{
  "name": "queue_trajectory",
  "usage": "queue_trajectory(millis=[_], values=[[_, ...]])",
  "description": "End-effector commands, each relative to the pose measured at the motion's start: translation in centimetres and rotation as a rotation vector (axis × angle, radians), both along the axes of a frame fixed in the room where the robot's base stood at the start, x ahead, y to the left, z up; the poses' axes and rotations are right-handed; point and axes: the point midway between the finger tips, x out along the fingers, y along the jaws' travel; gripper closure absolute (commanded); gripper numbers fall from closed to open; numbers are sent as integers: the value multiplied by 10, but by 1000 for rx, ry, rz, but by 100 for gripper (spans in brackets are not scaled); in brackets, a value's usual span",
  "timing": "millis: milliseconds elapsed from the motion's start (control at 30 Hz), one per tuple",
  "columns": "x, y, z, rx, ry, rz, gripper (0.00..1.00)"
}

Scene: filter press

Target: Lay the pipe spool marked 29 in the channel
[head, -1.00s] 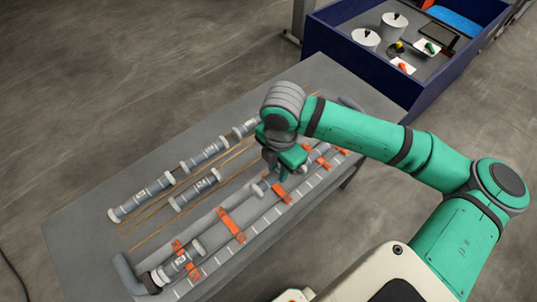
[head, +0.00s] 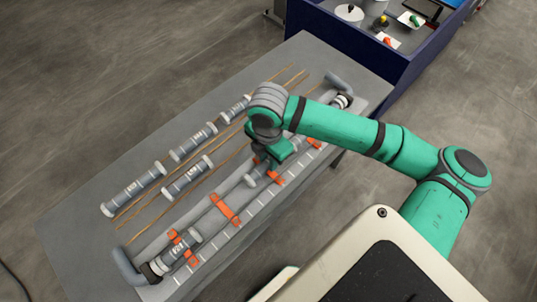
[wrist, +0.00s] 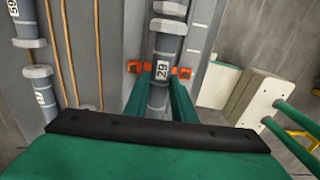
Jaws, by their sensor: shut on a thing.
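The grey pipe spool marked 29 (wrist: 161,71) is between the two green fingers of my gripper (wrist: 162,100) in the wrist view. The fingers are shut on it. The spool lies lengthwise along the channel, at an orange bracket (wrist: 183,72). I cannot tell whether it touches the channel floor. Another spool (head: 179,251) sits in the channel's near-left end.
A blue-walled bin (head: 350,55) stands beyond the table's far end.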

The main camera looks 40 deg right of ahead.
Motion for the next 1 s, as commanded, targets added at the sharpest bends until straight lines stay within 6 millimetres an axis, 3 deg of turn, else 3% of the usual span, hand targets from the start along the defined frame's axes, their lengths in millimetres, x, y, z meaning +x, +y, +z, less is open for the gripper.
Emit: queue_trajectory(millis=[400,867,900,1000], values=[[0,-1,-25,0,1,0,100],[0,-1,-30,-1,0,0,100],[0,0,-30,-1,0,0,74],[0,0,-30,-1,0,0,55]])
